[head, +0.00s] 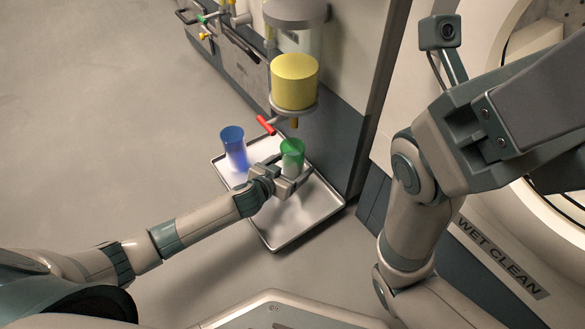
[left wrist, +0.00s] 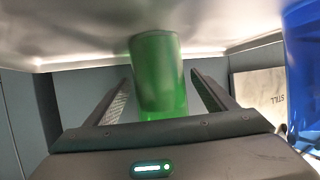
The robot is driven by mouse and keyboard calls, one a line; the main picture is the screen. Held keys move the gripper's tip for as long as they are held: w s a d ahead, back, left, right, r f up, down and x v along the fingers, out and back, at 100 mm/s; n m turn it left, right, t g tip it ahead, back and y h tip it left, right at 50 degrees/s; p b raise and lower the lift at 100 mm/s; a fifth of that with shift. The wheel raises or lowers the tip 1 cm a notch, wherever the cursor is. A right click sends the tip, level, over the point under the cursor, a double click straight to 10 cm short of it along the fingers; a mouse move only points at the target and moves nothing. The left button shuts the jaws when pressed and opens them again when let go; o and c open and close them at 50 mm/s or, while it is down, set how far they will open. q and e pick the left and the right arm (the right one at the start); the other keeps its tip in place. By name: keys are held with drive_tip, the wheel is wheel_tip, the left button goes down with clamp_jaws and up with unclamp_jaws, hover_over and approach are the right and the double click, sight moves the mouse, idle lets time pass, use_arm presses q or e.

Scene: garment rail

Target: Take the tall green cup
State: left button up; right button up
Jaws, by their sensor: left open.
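The tall green cup (head: 292,150) stands upright on the metal tray, below the spout of the dispenser. My left gripper (head: 287,177) is at the cup, low on its side, with its jaws open. In the left wrist view the green cup (left wrist: 157,70) stands between the two open fingers, with a gap showing on each side. My gripper hides the cup's lower part in the head view. My right arm is at the right of the head view, but its fingers do not show.
A blue cup (head: 233,148) stands on the tray (head: 312,213), left of the green one. A cabinet wall is behind. The tray's front part is clear.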

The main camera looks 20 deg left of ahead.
use_arm(q)
drive_tip(key=shift+r, duration=0.1)
idle(0.3)
drive_tip(key=c, duration=1.5)
drive_tip(key=shift+o, duration=0.2)
drive_tip(key=shift+r, duration=0.15)
